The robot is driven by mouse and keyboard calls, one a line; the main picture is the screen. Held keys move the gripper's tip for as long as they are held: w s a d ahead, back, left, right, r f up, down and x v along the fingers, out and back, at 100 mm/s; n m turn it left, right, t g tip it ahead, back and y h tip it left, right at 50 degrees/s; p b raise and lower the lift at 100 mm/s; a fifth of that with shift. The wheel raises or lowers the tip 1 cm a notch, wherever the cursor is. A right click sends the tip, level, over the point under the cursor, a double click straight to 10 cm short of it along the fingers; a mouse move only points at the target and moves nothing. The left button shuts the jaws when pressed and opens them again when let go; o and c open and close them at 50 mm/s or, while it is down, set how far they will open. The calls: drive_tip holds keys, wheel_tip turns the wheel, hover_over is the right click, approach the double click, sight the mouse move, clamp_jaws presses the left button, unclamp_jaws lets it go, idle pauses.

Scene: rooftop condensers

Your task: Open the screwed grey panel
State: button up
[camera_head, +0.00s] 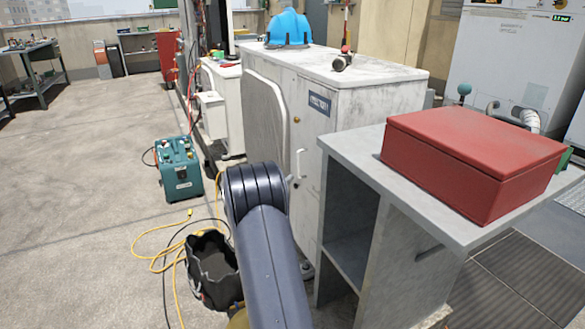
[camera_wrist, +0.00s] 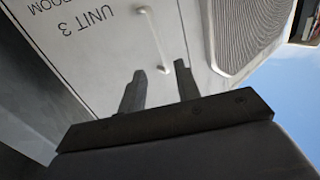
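The grey panel (camera_head: 306,136) is on the front of the worn grey-white cabinet, with a pale bar handle (camera_head: 299,164) and a small brass-coloured fitting (camera_head: 297,120) above it. Its lower part is hidden behind my arm. In the wrist view a light panel (camera_wrist: 105,55) shows tilted, with upside-down "UNIT 3" lettering and the white handle (camera_wrist: 154,40). My gripper (camera_wrist: 161,82) has its two dark fingers apart, with nothing seen between them. The fingers point toward the handle and appear short of it. In the head view my gripper is hidden. I cannot make out any screws clearly.
A grey shelf bench (camera_head: 345,225) with a red box (camera_head: 470,155) stands close on the right.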

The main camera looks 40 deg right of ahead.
drive_tip(key=b, duration=0.2)
approach(307, 164)
drive_tip(key=w+d, duration=0.3)
drive_tip(key=d, duration=0.1)
drive_tip(key=shift+w+d+r, duration=0.35)
drive_tip(key=shift+d+r, duration=0.05)
drive_tip(key=shift+r, duration=0.05)
clamp_jaws()
